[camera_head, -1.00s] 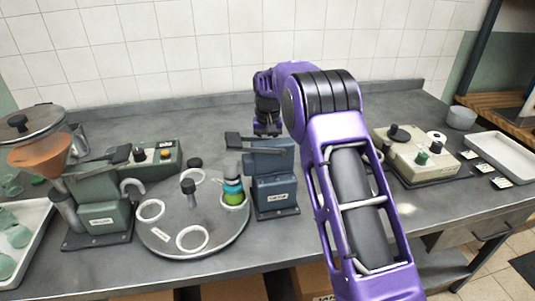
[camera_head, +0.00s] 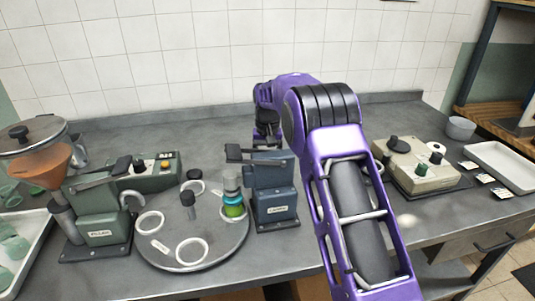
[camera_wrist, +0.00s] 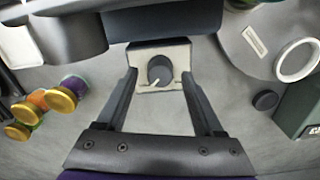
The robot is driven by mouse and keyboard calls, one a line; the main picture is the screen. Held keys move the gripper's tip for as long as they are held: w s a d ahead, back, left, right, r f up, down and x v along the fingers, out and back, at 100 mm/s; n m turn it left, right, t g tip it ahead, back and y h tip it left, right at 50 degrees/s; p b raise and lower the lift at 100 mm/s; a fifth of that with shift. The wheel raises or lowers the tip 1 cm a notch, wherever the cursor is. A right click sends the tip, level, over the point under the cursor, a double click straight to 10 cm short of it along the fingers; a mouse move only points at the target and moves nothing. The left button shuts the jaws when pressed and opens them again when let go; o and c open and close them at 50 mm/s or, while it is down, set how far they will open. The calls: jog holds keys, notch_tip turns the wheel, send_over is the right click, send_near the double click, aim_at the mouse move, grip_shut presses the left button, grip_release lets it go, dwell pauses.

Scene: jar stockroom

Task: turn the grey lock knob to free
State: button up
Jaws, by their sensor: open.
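The grey lock knob (camera_wrist: 161,67) is a round dark knob with a white pointer, on a pale block (camera_wrist: 146,53) beside the blue-grey press. In the wrist view its pointer points down and slightly left. My gripper (camera_wrist: 160,76) is open, one finger on either side of the knob, with gaps visible between. I cannot tell its height above the knob. In the head view my gripper (camera_head: 267,138) is behind the blue-grey press (camera_head: 273,190), and the knob is hidden there.
A grey turntable (camera_head: 215,250) with white rings and a green jar (camera_head: 233,211) stands left of the press. A green filler (camera_head: 100,215) is farther left. Jars with gold lids (camera_wrist: 62,99) stand near my gripper. A beige control box (camera_head: 420,170) is at right.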

notch_tip(320, 180, up, 17)
jog(key=shift+r, duration=0.15)
dwell(0.5)
